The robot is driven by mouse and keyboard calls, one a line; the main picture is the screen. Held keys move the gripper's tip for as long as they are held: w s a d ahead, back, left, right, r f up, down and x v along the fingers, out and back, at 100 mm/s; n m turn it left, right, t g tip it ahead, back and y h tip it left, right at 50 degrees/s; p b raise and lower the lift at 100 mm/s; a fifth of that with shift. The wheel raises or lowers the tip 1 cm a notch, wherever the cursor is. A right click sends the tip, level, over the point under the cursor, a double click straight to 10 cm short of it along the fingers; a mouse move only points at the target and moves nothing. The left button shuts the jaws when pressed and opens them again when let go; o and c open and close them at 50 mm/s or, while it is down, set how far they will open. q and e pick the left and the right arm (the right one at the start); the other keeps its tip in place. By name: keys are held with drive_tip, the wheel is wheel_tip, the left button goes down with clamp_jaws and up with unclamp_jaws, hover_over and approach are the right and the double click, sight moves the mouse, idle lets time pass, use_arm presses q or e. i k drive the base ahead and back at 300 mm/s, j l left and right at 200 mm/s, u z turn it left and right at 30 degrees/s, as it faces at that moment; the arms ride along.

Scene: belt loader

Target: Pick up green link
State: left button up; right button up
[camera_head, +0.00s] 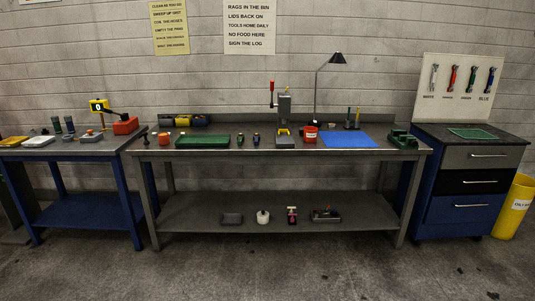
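The green link (472,78) hangs upright on a pale board (442,105) at the right, above the drawer cabinet. It is third in a row, between a red link (453,77) and a blue link (490,80), with a white link (434,76) at the left end. Small labels sit under the links; the one below the green link seems to read GREEN. Neither of my grippers is in view.
The drawer cabinet (468,182) has a green mat (473,133) on its dark top, otherwise mostly clear. A yellow bin (515,207) stands at its right. The long workbench (235,155) holds a lamp (320,85), blue mat (347,140) and tools. Floor in front is open.

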sight(240, 139)
drive_tip(key=i, duration=3.3)
